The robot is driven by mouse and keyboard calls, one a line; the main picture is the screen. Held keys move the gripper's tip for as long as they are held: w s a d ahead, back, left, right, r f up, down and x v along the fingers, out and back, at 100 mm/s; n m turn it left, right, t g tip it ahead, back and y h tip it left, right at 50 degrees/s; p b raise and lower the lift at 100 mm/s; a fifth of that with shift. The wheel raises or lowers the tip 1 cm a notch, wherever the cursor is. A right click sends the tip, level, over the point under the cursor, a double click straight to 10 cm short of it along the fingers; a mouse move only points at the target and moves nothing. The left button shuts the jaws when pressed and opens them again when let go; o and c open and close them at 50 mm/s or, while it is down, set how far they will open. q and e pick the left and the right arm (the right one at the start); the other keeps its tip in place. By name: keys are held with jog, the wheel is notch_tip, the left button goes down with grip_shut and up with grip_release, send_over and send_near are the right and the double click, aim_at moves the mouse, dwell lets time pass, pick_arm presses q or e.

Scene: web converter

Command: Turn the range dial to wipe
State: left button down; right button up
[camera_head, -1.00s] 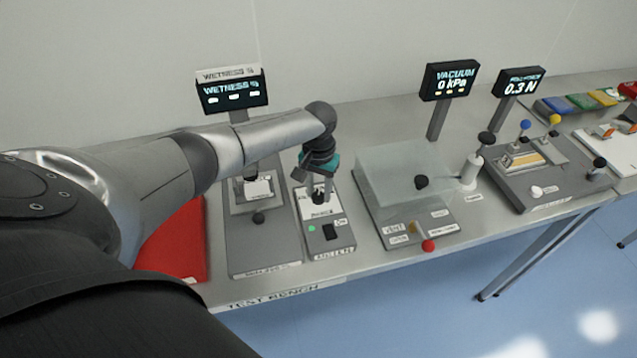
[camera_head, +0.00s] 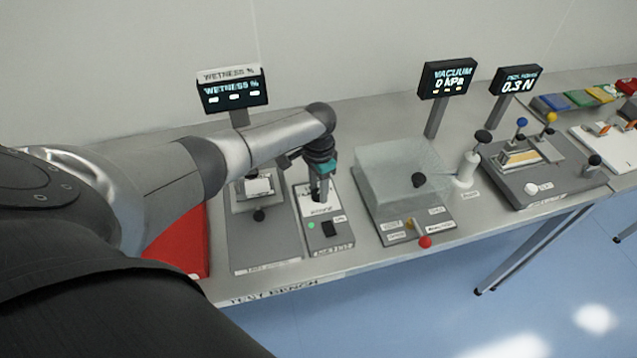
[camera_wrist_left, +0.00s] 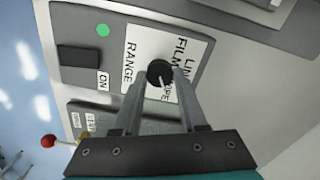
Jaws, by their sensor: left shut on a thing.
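The range dial (camera_wrist_left: 160,73) is a round black knob with a light pointer mark, seen in the left wrist view. It sits on a white label plate (camera_wrist_left: 141,50) with the words RANGE, FILM and others partly covered. My left gripper (camera_wrist_left: 161,88) is shut on the dial, one finger on each side. In the head view my left gripper (camera_head: 319,194) points down at the top part of the grey device (camera_head: 331,240), and the dial is mostly hidden by the fingers. My right gripper is not in view.
The device has a green light (camera_wrist_left: 103,30) and a black switch (camera_wrist_left: 78,57) marked ON. A grey fixture (camera_head: 262,245) stands close on the left. A clear vacuum box (camera_head: 385,180) stands on the right. The wetness display (camera_head: 233,92) is behind.

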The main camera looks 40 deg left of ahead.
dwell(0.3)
pick_arm(q)
jog(key=shift+c, duration=2.2)
grip_release()
jog(key=shift+r, duration=0.55)
notch_tip(320, 180, up, 14)
jog(key=p, duration=0.1)
jog(key=shift+d, duration=0.1)
